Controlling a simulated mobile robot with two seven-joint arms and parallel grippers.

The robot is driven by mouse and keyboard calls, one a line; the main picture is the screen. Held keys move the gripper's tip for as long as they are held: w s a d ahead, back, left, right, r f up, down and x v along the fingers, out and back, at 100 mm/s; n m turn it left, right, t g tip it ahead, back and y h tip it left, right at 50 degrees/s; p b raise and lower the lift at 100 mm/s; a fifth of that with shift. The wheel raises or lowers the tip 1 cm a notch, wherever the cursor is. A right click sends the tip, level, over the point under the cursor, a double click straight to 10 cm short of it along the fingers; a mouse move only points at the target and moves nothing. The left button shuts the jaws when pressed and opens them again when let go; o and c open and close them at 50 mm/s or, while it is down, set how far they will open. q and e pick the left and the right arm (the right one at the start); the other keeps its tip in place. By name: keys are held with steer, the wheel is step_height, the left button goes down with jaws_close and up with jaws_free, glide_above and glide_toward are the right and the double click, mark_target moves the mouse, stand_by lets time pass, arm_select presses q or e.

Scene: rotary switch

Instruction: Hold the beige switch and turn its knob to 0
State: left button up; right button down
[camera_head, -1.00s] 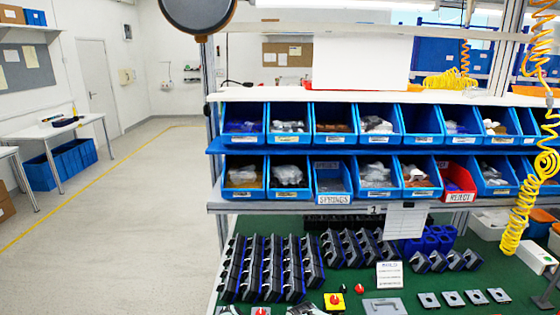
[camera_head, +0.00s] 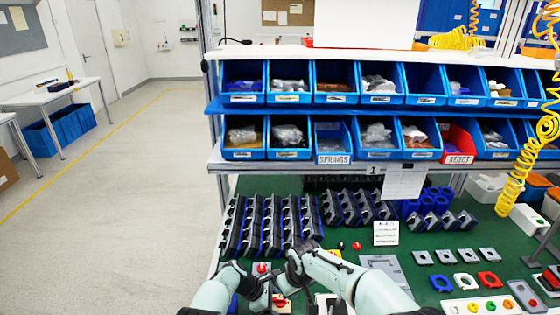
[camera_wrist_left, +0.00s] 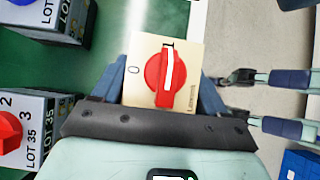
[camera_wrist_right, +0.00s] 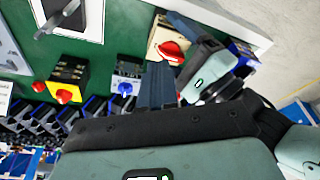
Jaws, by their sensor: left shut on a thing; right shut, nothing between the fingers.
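The beige switch (camera_wrist_left: 188,66) has a red knob (camera_wrist_left: 164,77) with a white pointer line. It sits between the fingers of my left gripper (camera_wrist_left: 163,92), which is shut on it. The pointer aims near the I mark at the top; the 0 mark is on the left side of the face. The switch also shows in the right wrist view (camera_wrist_right: 160,42), and its red knob shows in the head view (camera_head: 280,301). My right gripper (camera_wrist_right: 157,85) is shut and empty, with its fingertips close to the switch and apart from the knob.
A yellow switch (camera_wrist_right: 69,78) with a red knob and a switch with a blue knob (camera_wrist_right: 125,87) stand nearby on the green mat. A grey switch (camera_wrist_left: 35,120) with a red knob stands beside my left gripper. Racks of dark holders (camera_head: 275,225) stand behind.

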mark_target(280, 301)
steer(key=shift+s+a+f, duration=0.3)
steer(key=shift+a+f, duration=0.1)
steer(key=shift+f, duration=0.6)
steer(key=shift+s+a+f, duration=0.25)
steer(key=shift+a+f, duration=0.15)
steer(key=shift+f, duration=0.65)
steer(key=shift+s+a+f, duration=0.3)
steer(key=shift+a+f, duration=0.1)
steer(key=shift+f, duration=0.6)
steer(key=shift+w, duration=0.6)
steer(key=shift+d, duration=0.35)
steer(key=shift+w+d, duration=0.5)
steer(key=shift+d, duration=0.05)
